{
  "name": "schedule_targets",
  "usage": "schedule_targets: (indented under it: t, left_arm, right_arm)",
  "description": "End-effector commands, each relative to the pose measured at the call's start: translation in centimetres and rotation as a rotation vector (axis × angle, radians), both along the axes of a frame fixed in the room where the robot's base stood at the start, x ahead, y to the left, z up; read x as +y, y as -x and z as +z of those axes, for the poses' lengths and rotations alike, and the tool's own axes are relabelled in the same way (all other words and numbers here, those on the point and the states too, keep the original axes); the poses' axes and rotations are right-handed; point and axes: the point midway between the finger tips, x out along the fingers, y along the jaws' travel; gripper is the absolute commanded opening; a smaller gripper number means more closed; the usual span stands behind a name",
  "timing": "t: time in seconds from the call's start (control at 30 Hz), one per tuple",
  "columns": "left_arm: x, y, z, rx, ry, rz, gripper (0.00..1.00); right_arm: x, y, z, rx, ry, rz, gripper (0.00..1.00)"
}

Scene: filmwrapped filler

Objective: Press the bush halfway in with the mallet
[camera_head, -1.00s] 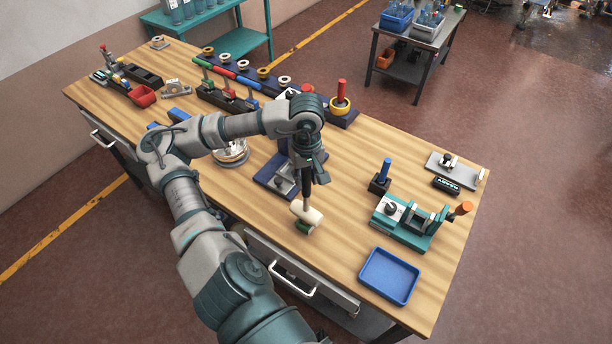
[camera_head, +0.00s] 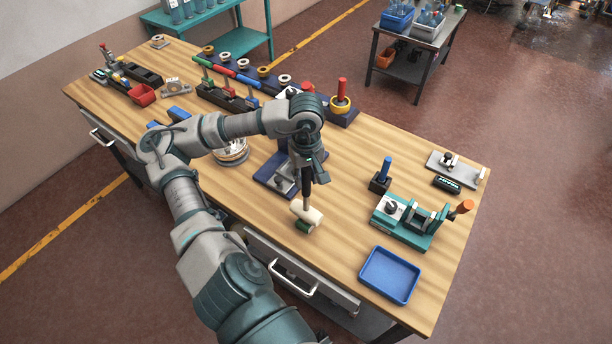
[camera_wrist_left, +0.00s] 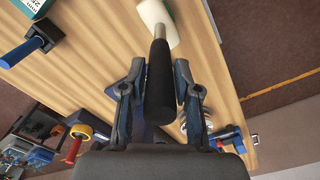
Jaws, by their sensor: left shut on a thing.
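The mallet has a cream head with a green face (camera_head: 306,217) and a black handle. My left gripper (camera_head: 309,174) is shut on the handle, with the head hanging below it, over the front part of the bench. In the left wrist view the gripper (camera_wrist_left: 158,85) has a finger on either side of the black handle (camera_wrist_left: 160,80), and the cream head (camera_wrist_left: 157,22) is at the top. A blue fixture (camera_head: 264,178) with a metal part stands just behind the mallet, partly hidden by my arm. I cannot make out the bush. My right gripper is out of view.
On the wooden bench (camera_head: 345,215), a blue tray (camera_head: 389,276) lies at the front right, with a teal vise-like fixture (camera_head: 404,219) behind it. A blue-handled tool (camera_head: 383,175) stands nearby. A rack of rings and tools (camera_head: 262,75) lines the back.

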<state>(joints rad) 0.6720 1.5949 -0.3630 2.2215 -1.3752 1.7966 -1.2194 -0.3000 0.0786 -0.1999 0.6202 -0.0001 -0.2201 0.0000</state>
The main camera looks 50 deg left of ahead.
Motion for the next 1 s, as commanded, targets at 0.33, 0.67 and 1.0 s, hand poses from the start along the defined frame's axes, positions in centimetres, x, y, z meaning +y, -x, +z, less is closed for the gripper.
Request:
schedule_targets:
  t: [0.33, 0.67, 1.0]
  left_arm:
    - [-0.02, 0.05, -0.56, 0.006, 0.003, -0.002, 0.0]
    - [-0.02, 0.09, -0.88, 0.009, 0.004, -0.003, 0.0]
    - [-0.02, 0.11, -1.11, 0.01, 0.004, -0.003, 0.0]
  right_arm:
    - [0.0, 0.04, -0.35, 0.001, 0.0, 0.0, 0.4]
    - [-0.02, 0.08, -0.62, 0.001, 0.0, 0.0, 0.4]
    - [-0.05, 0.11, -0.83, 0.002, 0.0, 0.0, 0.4]
